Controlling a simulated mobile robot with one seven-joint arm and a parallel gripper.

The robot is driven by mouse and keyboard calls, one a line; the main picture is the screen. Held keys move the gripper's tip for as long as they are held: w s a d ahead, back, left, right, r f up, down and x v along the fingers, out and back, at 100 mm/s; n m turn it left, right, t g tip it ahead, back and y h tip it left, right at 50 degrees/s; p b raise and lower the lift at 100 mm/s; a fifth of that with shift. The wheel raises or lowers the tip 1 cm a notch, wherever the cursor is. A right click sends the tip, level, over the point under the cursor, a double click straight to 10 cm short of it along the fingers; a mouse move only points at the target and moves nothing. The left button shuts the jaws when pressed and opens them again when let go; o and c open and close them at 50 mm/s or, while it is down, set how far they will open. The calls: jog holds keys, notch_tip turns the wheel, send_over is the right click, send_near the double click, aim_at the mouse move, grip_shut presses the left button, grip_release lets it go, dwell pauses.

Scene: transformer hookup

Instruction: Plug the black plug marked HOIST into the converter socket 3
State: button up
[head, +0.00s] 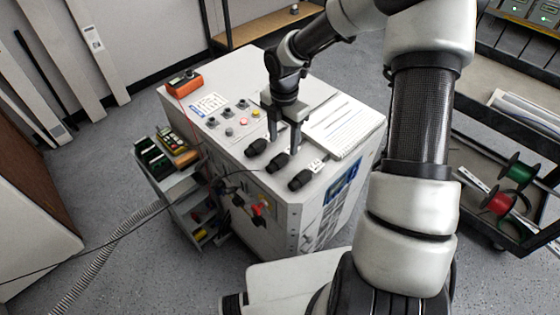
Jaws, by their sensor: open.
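Three black plugs lie in a row along the near edge of the white cabinet's (232,162) top: a far-left plug (257,147), a middle plug (278,162) and a near-right plug (300,180). White tags show beside them, but their lettering is too small to read, so I cannot tell which is HOIST. My gripper (285,146) points down with its fingers apart, just behind the middle plug. I cannot tell whether it touches any plug. Dark, red and yellow connectors (259,209) show on the cabinet's side; the socket numbers are not readable.
An open notebook (340,126) lies right of my gripper. Knobs and buttons (229,131) and an orange meter (184,84) are on the top's left side. A small cart (182,190) stands at left. A thin dark cable crosses the floor. A spool rack (500,190) stands at right.

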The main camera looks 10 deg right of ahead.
aim_at(283, 154)
jog(key=shift+f, duration=3.05)
jog(key=c, duration=1.2)
